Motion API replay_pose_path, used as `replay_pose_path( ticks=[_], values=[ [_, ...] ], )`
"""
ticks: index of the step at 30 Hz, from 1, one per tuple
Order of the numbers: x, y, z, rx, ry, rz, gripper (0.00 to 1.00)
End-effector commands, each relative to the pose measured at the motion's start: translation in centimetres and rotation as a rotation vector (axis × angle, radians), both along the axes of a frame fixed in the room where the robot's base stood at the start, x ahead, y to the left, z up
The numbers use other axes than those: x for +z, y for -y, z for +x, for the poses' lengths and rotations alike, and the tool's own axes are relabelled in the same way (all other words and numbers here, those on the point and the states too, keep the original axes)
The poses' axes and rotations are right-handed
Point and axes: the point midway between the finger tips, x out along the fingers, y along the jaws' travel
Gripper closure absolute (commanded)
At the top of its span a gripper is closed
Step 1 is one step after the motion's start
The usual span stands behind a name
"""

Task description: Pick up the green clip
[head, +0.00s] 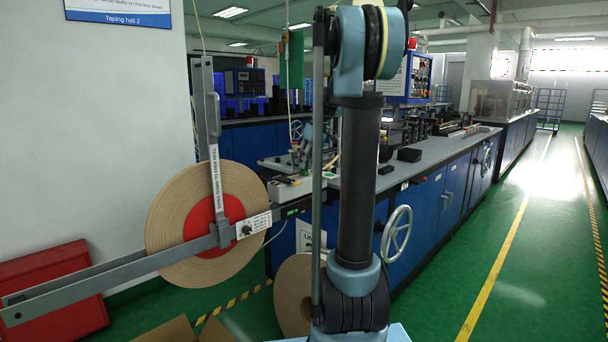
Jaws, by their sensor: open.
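A small green piece, perhaps the green clip (330,174), lies on the near end of the grey bench top, beside a pale block. It is too small to make out its shape. My gripper (298,163) is small and far off, above the near end of the bench and left of the green piece. It is open, and I see nothing held in it. My own upright arm link and a thin rod partly cover this area. Whether the gripper touches anything below it cannot be told.
A big tan tape reel (172,220) with a red hub hangs on a grey lever stand at the left. Another reel (292,290) stands low by the bench. A green panel (291,66) hangs above. A handwheel (396,232) juts from the blue cabinets. The right-hand aisle is clear.

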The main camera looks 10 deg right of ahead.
Motion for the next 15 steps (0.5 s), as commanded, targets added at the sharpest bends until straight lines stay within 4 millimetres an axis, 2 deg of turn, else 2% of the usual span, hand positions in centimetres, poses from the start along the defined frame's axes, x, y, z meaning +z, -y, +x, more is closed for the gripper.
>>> replay_pose_path(
  ticks=[6, 15],
  values=[
    [-2.7, -0.7, 1.1, 0.000, 0.000, 0.000, 0.55],
    [-3.8, -0.9, 1.4, 0.000, 0.000, 0.000, 0.55]
  ],
)
